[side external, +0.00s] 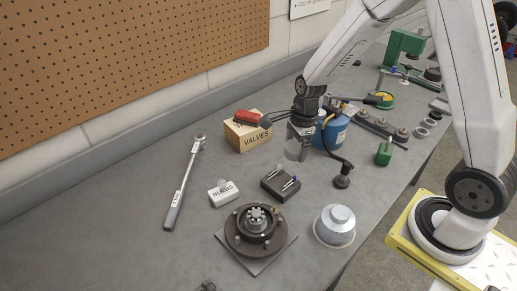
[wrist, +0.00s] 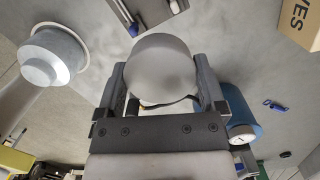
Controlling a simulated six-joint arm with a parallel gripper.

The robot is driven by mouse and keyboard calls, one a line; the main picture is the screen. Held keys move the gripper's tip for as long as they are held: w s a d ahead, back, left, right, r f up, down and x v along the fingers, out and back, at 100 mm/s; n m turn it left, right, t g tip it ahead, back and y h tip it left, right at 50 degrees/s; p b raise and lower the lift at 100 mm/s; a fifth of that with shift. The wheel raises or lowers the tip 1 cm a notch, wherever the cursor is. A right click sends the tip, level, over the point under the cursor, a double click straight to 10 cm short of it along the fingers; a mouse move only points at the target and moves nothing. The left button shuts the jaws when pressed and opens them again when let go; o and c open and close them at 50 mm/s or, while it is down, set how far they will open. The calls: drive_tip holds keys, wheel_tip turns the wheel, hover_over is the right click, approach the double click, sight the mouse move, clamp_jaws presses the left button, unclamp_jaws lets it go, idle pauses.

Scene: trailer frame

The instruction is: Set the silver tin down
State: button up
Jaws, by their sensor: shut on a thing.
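The silver tin (side external: 296,146) is a plain grey cylinder below my wrist in the side view. In the wrist view its round end (wrist: 160,66) lies between the two fingers. My gripper (side external: 302,127) is shut on it, with one finger on each side in the wrist view (wrist: 160,82). The tin looks upright, over the bench (side external: 130,215) between the valves box and the blue canister. I cannot tell whether its lower end touches the bench. The fingers partly hide its side.
A cardboard valves box (side external: 247,136) with a red item on top stands left of the tin. The blue canister (side external: 336,133) is close on the right.

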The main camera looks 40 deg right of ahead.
drive_tip(key=s+a+r+n, duration=0.1)
drive_tip(key=s+a+n, duration=0.2)
drive_tip(key=a, duration=0.7)
drive_tip(key=s+a+r+n+g, duration=0.1)
drive_tip(key=s+a+n, duration=0.3)
drive_tip(key=a+n, duration=0.3)
drive_tip(key=s+a+r+n, duration=0.1)
drive_tip(key=s+a+n, duration=0.2)
drive_tip(key=a, duration=1.2)
drive_tip(key=shift+s+n+g+h, duration=0.2)
drive_tip(key=shift+n+g+h, duration=0.15)
drive_tip(key=shift+n, duration=0.85)
drive_tip(key=shift+w+f, duration=0.1)
drive_tip(key=w+a+f, duration=0.2)
drive_tip(key=w, duration=0.1)
drive_tip(key=w+a+f, duration=0.5)
drive_tip(key=w+f, duration=0.1)
drive_tip(key=shift+w+a, duration=0.25)
drive_tip(key=shift+w, duration=0.15)
drive_tip(key=shift+w+a+f, duration=0.35)
drive_tip(key=shift+w+f, duration=0.05)
drive_tip(key=shift+f, duration=0.25)
